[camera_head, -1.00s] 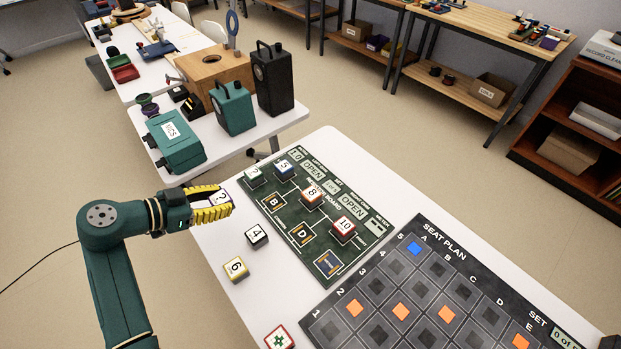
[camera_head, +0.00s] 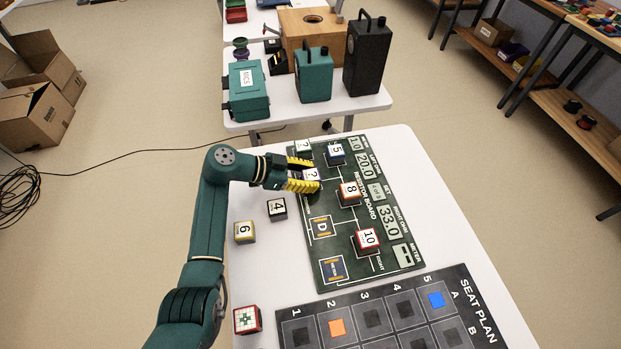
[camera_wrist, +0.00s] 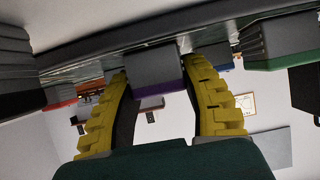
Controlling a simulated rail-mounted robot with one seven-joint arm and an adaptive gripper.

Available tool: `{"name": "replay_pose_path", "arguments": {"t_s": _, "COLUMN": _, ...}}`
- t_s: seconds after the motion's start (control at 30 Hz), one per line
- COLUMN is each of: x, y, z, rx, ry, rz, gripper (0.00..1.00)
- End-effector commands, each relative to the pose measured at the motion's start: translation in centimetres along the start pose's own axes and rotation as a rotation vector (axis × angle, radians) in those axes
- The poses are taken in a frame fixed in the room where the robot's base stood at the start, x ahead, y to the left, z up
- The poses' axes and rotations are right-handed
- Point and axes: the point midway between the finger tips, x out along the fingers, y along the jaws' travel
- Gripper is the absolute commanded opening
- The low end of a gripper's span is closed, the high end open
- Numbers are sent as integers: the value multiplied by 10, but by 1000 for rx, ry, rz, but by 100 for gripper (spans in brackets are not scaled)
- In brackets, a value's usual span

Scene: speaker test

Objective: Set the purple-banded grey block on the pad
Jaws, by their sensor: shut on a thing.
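My gripper (camera_head: 306,174) is shut on the purple-banded grey block (camera_head: 311,175), whose white top bears a question mark. In the wrist view the grey block (camera_wrist: 152,68) and its purple band show between my yellow fingers (camera_wrist: 155,100). The block is over the upper left of the dark green resistor board (camera_head: 338,215), close to its surface; I cannot tell whether it touches. The B pad seen earlier there is hidden by my gripper. The D pad (camera_head: 322,228) and the meter pad (camera_head: 333,268) are bare.
Blocks 5 (camera_head: 336,153), 8 (camera_head: 350,191), 10 (camera_head: 367,241) and another question-mark block (camera_head: 304,146) stand on the board near my gripper. Blocks 4 (camera_head: 277,208), 6 (camera_head: 244,231) and a green-cross block (camera_head: 247,319) stand left. The seat plan (camera_head: 400,320) lies in front.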

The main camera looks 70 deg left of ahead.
Motion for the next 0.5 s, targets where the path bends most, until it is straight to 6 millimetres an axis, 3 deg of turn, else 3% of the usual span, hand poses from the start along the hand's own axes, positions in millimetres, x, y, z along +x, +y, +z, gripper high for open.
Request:
{"name": "replay_pose_path", "arguments": {"t_s": 0.27, "x": 2, "y": 0, "z": 3, "rx": 1, "ry": -1, "rz": 0, "gripper": 7}}
{"name": "replay_pose_path", "arguments": {"t_s": 0.3, "x": 1, "y": 0, "z": 1, "rx": 0, "ry": -1, "rz": 0, "gripper": 52}}
{"name": "replay_pose_path", "arguments": {"t_s": 0.4, "x": 1, "y": 0, "z": 1, "rx": 0, "ry": -1, "rz": 0, "gripper": 68}}
{"name": "replay_pose_path", "arguments": {"t_s": 0.5, "x": 0, "y": 0, "z": 1, "rx": 0, "ry": -1, "rz": 0, "gripper": 68}}
